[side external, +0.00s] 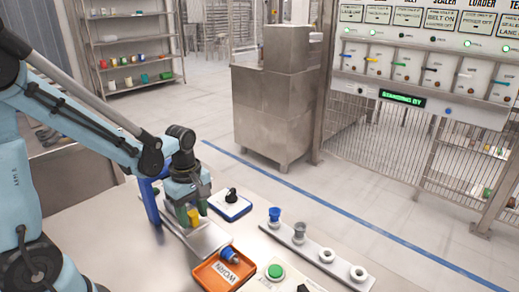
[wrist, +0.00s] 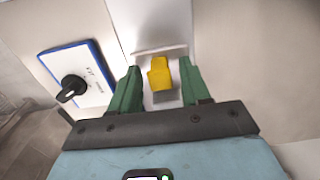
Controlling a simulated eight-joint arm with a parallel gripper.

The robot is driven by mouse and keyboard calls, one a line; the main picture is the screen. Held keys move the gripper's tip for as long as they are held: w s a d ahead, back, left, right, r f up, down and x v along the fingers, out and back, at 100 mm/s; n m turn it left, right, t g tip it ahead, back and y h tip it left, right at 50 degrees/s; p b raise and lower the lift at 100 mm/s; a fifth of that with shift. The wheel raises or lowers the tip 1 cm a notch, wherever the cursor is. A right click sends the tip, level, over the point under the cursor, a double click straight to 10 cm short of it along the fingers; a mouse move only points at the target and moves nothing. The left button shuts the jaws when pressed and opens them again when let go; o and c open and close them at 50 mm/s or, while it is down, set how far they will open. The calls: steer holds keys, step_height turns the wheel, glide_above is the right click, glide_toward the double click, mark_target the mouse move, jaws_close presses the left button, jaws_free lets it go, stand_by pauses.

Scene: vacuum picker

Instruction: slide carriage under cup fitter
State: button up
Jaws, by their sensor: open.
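A yellow handle (side external: 194,217) stands on what looks like the carriage, on a pale metal track (side external: 208,241). In the wrist view the yellow handle (wrist: 160,74) sits in front of a thin pale plate (wrist: 158,51). My gripper (side external: 191,211) is open, with its green fingers low on either side of the handle. In the wrist view small gaps show between the handle and both fingers. A blue upright frame (side external: 150,203), which may be the cup fitter, stands left of my gripper, partly hidden behind it. Any cup on the fitter is hidden.
A blue-edged switch box (side external: 231,207) with a black knob stands close behind the track. An orange tray labelled WORN (side external: 212,276) holds a blue cup. To the right are a cup rack (side external: 312,254) and a green button (side external: 275,271).

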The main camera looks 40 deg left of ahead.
steer(key=shift+f, duration=0.45)
jaws_close()
